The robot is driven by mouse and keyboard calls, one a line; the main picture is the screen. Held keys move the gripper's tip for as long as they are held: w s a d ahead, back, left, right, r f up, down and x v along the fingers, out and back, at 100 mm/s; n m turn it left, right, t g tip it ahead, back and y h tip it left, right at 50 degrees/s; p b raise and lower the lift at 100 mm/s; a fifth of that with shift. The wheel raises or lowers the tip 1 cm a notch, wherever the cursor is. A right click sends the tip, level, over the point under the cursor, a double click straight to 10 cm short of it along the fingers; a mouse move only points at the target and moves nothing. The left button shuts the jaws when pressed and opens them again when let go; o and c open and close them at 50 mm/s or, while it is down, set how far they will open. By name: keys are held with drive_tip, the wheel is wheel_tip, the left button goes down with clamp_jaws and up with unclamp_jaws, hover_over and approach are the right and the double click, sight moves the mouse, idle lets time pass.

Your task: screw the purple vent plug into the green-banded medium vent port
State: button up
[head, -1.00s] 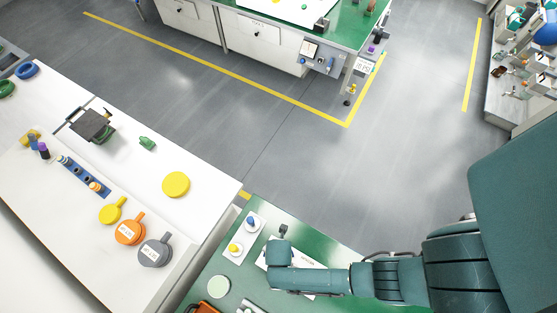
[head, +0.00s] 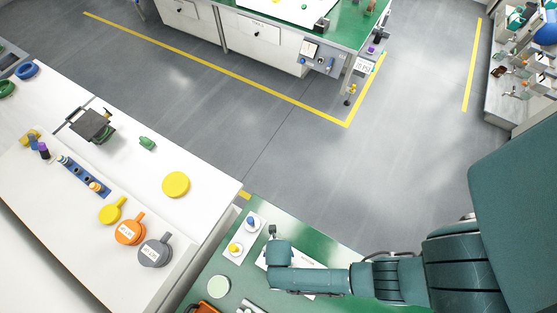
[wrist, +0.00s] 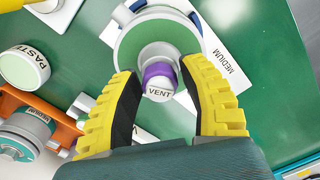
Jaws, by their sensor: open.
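The vent plug, with a purple band (wrist: 157,70) and a white face marked VENT, shows in the wrist view between my fingers. The green-banded vent port (wrist: 128,50) is a round green ring with a grey centre, directly behind the plug. A white MEDIUM label (wrist: 228,66) lies beside it. The plug stands in line with the port's centre; how deep it sits in it cannot be seen. My gripper (wrist: 160,72) is open, its yellow-edged fingers on both sides of the plug with gaps showing. In the head view my arm hides the plug and port.
A white round cap marked PASTE or similar (wrist: 24,66) and an orange holder with a grey cylinder (wrist: 25,130) are left of my gripper. Green bench surface (wrist: 275,85) is bare at right. In the head view, a pale green disc (head: 219,286) lies on the green bench.

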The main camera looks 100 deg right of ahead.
drive_tip(key=c, duration=0.7)
drive_tip(key=shift+m, duration=1.7)
drive_tip(key=shift+m, duration=0.9)
drive_tip(key=shift+m, duration=0.5)
drive_tip(key=o, duration=1)
drive_tip(key=shift+c, duration=0.2)
